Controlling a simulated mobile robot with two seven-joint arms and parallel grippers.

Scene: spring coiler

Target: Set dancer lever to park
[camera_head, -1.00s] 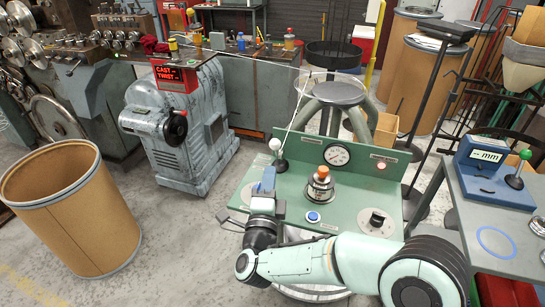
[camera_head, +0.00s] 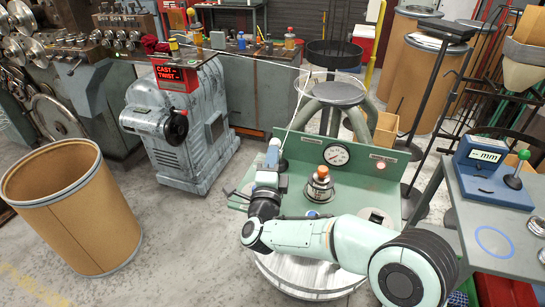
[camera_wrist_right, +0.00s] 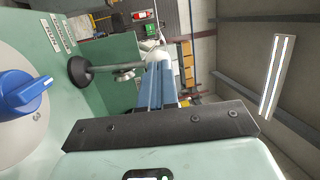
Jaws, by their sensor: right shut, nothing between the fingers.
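The dancer lever, with a white ball knob (camera_head: 275,143), stands on the left part of the green control panel (camera_head: 345,189). In the right wrist view, its black round base (camera_wrist_right: 80,71) and thin rod show, and the white knob (camera_wrist_right: 157,57) is just past my fingertips. My right gripper (camera_head: 271,160) is shut and empty, right at the lever and overlapping its lower part in the head view. Its blue fingers show in the right wrist view (camera_wrist_right: 157,76). I cannot tell whether they touch the knob or rod. My left gripper is not in view.
The panel also bears a dial gauge (camera_head: 337,154) and a metal post with an orange top (camera_head: 319,185). A blue rotary knob (camera_wrist_right: 25,92) is close in the right wrist view. A grey machine (camera_head: 180,135) and cardboard drum (camera_head: 75,210) stand left; a side table (camera_head: 500,225) stands right.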

